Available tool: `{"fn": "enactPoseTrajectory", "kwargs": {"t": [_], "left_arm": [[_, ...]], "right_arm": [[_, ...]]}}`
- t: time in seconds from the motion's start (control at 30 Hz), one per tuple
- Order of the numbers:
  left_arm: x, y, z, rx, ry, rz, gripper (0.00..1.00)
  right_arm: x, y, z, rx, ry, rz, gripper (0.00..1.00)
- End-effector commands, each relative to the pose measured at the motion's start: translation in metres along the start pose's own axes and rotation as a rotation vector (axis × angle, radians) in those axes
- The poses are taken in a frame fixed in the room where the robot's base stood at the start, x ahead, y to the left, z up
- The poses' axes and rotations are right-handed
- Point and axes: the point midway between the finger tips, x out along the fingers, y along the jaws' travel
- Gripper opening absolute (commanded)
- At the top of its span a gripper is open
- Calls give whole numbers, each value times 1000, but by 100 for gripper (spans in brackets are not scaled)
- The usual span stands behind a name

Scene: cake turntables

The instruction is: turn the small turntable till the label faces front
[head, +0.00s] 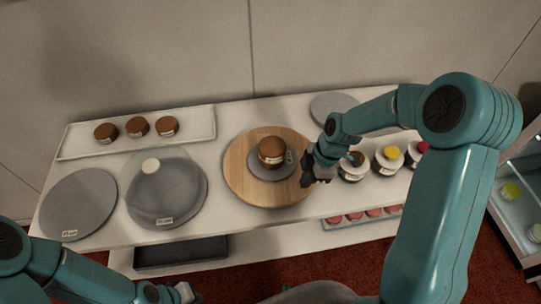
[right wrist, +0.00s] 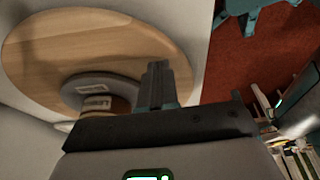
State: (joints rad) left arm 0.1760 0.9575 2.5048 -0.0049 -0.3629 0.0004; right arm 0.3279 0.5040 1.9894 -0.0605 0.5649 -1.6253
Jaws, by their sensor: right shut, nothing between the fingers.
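A small grey turntable (head: 258,173) rests on a round wooden board (head: 238,172) and carries a brown cake (head: 270,146). A pale label shows on the cake's front, and another pale label (head: 289,156) shows at the turntable's right side. In the right wrist view, the grey turntable (right wrist: 75,90) shows a label on its edge. My right gripper (head: 307,180) is shut and empty at the board's right edge, beside the turntable and apart from the cake. Its fingers also show in the right wrist view (right wrist: 160,85). My left gripper (head: 185,292) is low at the bottom edge, its jaws unclear.
A glass dome (head: 165,185) on a grey disc and a bare grey disc (head: 78,205) stand to the left. A white tray (head: 85,145) with three small cakes lies behind. Several cups (head: 352,168) stand close to the right of my right gripper.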

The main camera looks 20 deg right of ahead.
Motion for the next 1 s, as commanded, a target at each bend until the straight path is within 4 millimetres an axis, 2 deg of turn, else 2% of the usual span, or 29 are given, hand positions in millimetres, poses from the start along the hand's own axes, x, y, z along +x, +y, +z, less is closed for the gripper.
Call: {"fn": "enactPoseTrajectory", "kwargs": {"t": [0.5,0.8,1.0], "left_arm": [[0,0,0,0,0,0,0],[10,-4,0,0,0,0,0],[13,-5,0,0,0,0,0]], "right_arm": [[0,0,0,0,0,0,0],[11,0,3,0,0,0,0],[14,-6,-9,-4,0,-1,0]]}}
